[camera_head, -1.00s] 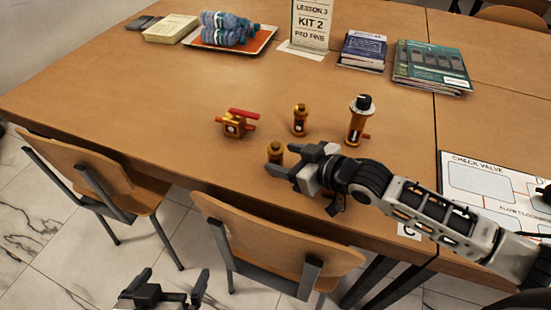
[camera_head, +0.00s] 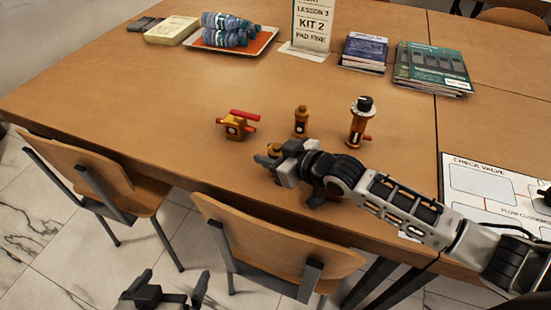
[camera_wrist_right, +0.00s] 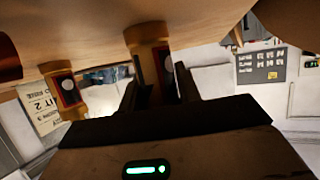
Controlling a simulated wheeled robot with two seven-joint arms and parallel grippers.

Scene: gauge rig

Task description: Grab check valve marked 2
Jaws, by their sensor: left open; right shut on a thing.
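A small brass valve body (camera_head: 274,149) stands near the table's front edge, mostly hidden by my right gripper (camera_head: 268,158). That gripper is shut on it; in the right wrist view the brass body (camera_wrist_right: 149,62) shows between the two dark fingers, with a dark label bearing a pale round spot. No number is legible on it. A similar brass fitting (camera_head: 301,121) stands upright just behind. My left gripper (camera_head: 170,285) is open and empty, low at the picture's bottom, off the table beside the chairs.
A brass valve with a red handle (camera_head: 236,125) stands to the left, and a taller fitting with a black knob (camera_head: 360,120) to the right. A check valve sheet (camera_head: 480,185) lies at right.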

